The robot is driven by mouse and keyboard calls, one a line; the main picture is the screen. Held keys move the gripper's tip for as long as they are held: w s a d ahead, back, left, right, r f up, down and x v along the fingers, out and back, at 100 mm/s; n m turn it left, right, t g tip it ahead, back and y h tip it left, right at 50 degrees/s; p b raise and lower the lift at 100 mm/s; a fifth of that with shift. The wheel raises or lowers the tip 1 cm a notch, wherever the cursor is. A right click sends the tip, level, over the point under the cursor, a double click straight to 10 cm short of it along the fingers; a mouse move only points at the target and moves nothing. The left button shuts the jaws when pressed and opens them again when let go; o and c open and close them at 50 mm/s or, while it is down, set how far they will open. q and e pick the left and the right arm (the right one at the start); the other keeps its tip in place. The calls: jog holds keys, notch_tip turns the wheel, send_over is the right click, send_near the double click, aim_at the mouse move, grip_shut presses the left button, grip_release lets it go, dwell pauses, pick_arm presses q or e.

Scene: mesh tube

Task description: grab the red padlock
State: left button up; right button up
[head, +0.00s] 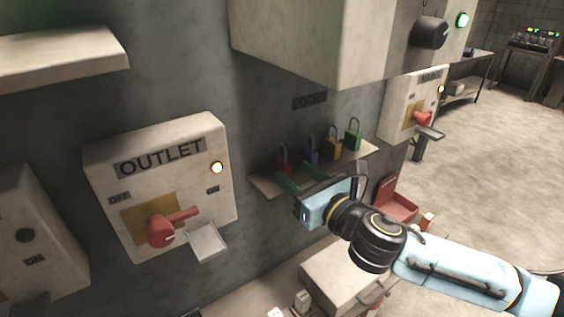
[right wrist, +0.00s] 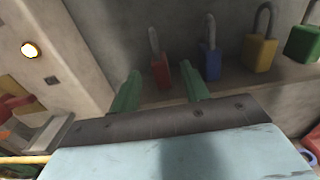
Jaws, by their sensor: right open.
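The red padlock (head: 284,163) stands with its shackle up at the left end of a small wall shelf under the LOCKS sign. In the right wrist view the red padlock (right wrist: 160,70) shows beyond and between the two green fingers. My right gripper (head: 299,178) is at the shelf's front, just before the red padlock. It is open, and its fingers (right wrist: 163,88) are apart with nothing held; whether they touch the padlock I cannot tell. My left gripper is not in view.
Blue (head: 311,152), yellow (head: 333,147) and green (head: 353,135) padlocks stand to the right on the same shelf (head: 264,183). The OUTLET box (head: 110,190) with a red handle (head: 165,228) is on the wall at left. A large box (head: 310,40) overhangs above. An open red case (head: 396,205) lies below right.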

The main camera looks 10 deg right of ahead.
aim_at(288, 165)
jog(key=x, duration=0.3)
jog(key=p+x, duration=0.1)
jog(key=x, duration=0.1)
jog(key=shift+w+a+r, duration=0.2)
jog(key=shift+w+r, duration=0.1)
grip_shut()
